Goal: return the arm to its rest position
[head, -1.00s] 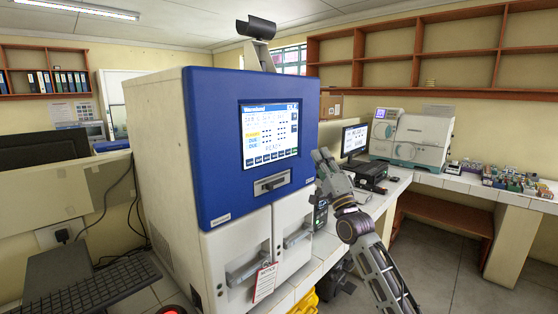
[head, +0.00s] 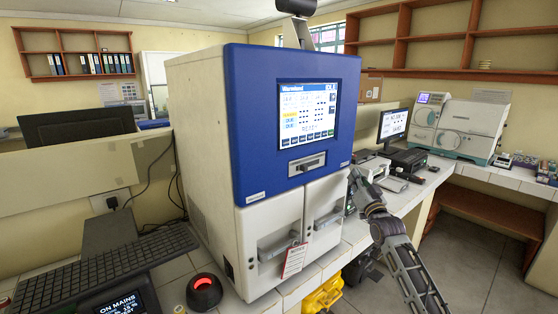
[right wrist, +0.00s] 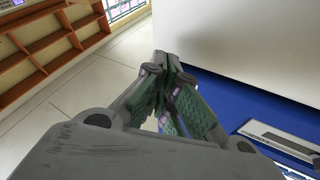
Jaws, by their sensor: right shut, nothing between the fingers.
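My right gripper (head: 354,178) is at the right side of the culture incubator (head: 290,125), near its lower right door. In the right wrist view, the gripper (right wrist: 172,65) has its fingertips together with nothing between them. The incubator's blue front panel also shows in that view (right wrist: 235,105), to the right of the fingers. In the head view, the incubator has a lit screen (head: 307,115) and two white lower doors, which look shut. My left gripper is not in view.
A keyboard (head: 95,275) and a red-topped round device (head: 204,292) lie at the front left. A monitor (head: 395,124) and a white bench machine (head: 455,128) stand on the counter at the right. A yellow object (head: 323,295) is below the counter. Floor is clear at the right.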

